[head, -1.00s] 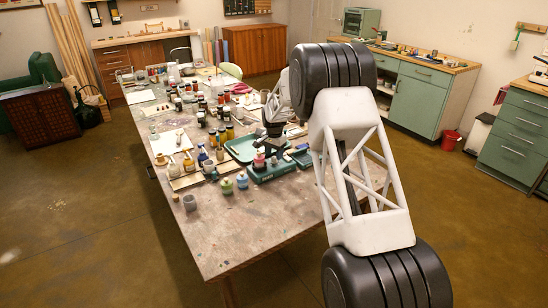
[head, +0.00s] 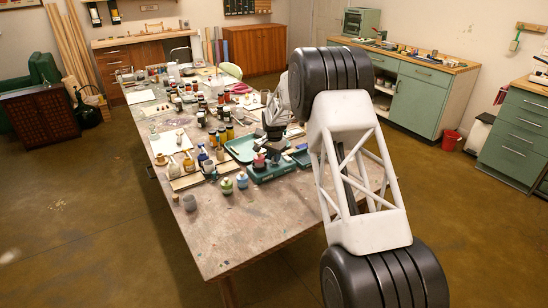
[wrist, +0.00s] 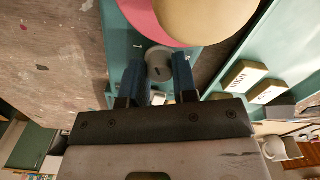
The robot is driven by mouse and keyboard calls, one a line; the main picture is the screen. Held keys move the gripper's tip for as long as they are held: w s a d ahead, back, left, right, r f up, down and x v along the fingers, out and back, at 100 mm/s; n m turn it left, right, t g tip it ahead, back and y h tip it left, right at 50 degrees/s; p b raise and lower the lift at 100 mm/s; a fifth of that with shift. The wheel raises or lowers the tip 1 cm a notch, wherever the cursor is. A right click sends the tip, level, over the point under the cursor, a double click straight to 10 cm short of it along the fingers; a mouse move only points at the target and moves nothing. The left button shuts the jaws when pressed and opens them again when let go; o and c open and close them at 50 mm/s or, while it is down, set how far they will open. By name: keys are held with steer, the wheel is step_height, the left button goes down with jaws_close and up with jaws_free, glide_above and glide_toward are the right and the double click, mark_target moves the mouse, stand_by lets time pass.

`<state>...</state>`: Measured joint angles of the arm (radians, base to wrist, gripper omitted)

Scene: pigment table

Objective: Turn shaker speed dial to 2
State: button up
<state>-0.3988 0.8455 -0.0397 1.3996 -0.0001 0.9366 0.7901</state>
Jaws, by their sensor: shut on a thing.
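The shaker is a teal box (head: 268,174) at the near right of the table, with a pink platform (head: 259,163) on top. In the wrist view, its teal body (wrist: 190,60), the pink disc (wrist: 165,15) and a round tan thing (wrist: 205,15) above the disc show at the top. The speed dial (wrist: 158,63) is a small grey round knob with a short dark mark. My gripper (wrist: 159,82) has its two blue fingers on either side of the dial, shut on it. A small mark shows on the body beside the dial; other scale marks cannot be made out.
A teal tray (head: 240,148) lies behind the shaker. Small jars (head: 242,180) stand to its left, with several bottles farther back. Two pale labelled blocks (wrist: 246,75) lie at right in the wrist view. The table's near end (head: 240,230) is clear.

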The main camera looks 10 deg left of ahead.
steer(key=shift+r+n, duration=0.1)
steer(key=shift+n, duration=0.2)
steer(key=n, duration=0.2)
steer(key=shift+n, duration=0.3)
steer(key=n, duration=0.9)
steer(key=shift+n, duration=1.7)
steer(key=o, duration=0.9)
